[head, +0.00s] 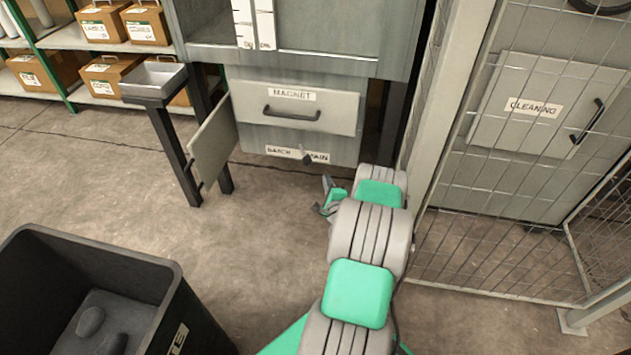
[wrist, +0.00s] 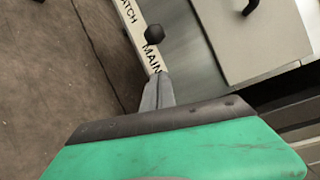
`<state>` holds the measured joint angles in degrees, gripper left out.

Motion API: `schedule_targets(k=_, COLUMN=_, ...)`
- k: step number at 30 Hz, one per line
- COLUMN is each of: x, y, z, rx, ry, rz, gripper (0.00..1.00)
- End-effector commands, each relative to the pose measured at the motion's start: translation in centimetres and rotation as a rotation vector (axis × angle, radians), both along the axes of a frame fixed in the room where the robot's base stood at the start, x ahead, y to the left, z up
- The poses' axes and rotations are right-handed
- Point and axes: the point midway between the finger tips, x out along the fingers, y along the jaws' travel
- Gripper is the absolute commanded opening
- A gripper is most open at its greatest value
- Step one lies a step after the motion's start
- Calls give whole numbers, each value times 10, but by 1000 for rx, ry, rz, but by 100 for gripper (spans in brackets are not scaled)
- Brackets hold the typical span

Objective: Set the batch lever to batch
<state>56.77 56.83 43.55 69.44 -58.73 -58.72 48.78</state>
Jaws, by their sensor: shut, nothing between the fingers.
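The batch lever (head: 307,159) is a small dark knob at the lower edge of the grey cabinet, in front of a white strip lettered BATCH on the left and MAIN on the right (head: 297,154). The knob sits right of the strip's middle, at the start of MAIN. In the wrist view the knob (wrist: 155,35) is just beyond my fingertips, with a gap between. My gripper (wrist: 157,80) is shut and empty. In the head view my gripper (head: 326,190) is below and right of the lever, partly hidden by my arm.
A MAGNET drawer (head: 335,110) with a dark handle is above the lever. An open grey flap (head: 213,140) hangs at left. A dark bin (head: 175,285) stands front left. A wire mesh fence (head: 500,220) closes off the right. Floor between is clear.

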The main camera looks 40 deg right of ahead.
Motion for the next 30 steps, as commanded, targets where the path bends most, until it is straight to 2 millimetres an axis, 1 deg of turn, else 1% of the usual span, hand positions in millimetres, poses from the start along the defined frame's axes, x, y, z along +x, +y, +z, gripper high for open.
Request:
schedule_targets(k=1, x=-5, y=-4, z=-6, rx=11, ry=-15, rz=-22, gripper=0)
schedule_targets(k=4, x=-8, y=-6, z=-5, rx=15, ry=-23, rz=-32, gripper=0)
schedule_targets(k=11, x=-6, y=-6, z=-4, rx=13, ry=-19, rz=-29, gripper=0)
schedule_targets(k=14, x=0, y=-9, z=-6, rx=12, ry=-18, rz=-25, gripper=0)
schedule_targets(k=17, x=14, y=-16, z=-8, rx=8, ry=-18, rz=-23, gripper=0)
schedule_targets(k=28, x=82, y=-58, z=-19, rx=9, ry=-18, rz=-24, gripper=0)
schedule_targets(k=30, x=84, y=-42, z=-10, rx=13, ry=-16, rz=-23, gripper=0)
